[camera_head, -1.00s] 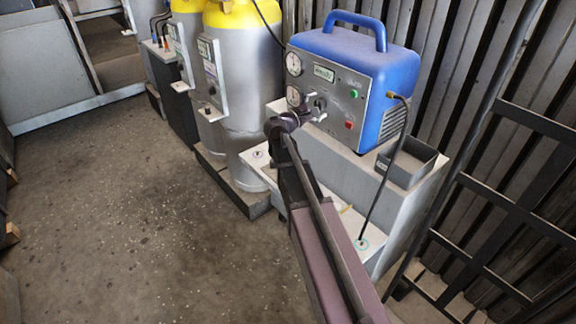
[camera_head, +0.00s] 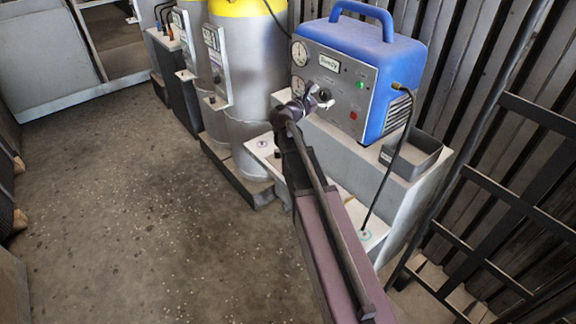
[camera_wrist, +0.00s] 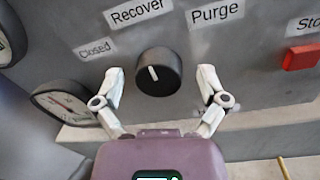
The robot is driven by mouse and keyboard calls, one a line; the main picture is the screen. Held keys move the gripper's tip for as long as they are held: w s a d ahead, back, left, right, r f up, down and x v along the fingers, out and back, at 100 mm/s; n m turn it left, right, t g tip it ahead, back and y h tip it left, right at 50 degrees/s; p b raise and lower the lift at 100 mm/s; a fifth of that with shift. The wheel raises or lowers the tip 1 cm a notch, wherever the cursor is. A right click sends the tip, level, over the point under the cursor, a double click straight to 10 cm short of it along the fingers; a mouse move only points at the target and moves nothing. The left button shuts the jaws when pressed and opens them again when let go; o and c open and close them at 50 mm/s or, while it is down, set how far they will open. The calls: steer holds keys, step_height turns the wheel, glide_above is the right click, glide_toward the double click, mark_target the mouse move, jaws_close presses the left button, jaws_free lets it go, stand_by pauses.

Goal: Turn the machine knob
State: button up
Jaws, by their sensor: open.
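The machine is a blue box (camera_head: 385,60) with a grey front panel, standing on a grey block. Its black round knob (camera_wrist: 158,72) with a white pointer line shows in the wrist view, between the labels Closed, Recover and Purge. The pointer tilts slightly left of straight up. My gripper (camera_wrist: 160,90) is open, one finger on each side of the knob, with gaps visible on both sides; depth to the knob is hard to tell. In the head view my gripper (camera_head: 318,97) is in front of the panel and partly covers the knob area.
A red stop button (camera_wrist: 301,57) is right of the knob, and a dial gauge (camera_wrist: 65,103) is lower left. A black cable (camera_head: 398,160) hangs from the panel's right side. Yellow-topped cylinders (camera_head: 248,70) stand left.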

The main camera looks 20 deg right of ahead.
steer(key=n, duration=0.3)
steer(key=shift+n, duration=0.4)
steer(key=v, duration=1.4)
steer(key=s+f+m+g+y+p, duration=0.4)
steer(key=s+m+y+p, duration=0.3)
steer(key=s+m, duration=0.3)
steer(key=s+a+f+m+g+y+p, duration=0.1)
steer(key=s+a+m+g+y+p, duration=0.1)
steer(key=s+a+m+y+p, duration=0.4)
steer(key=shift+s+a+m+g+y, duration=0.45)
steer(key=shift+s+m+y, duration=0.45)
steer(key=shift+m, duration=1.6)
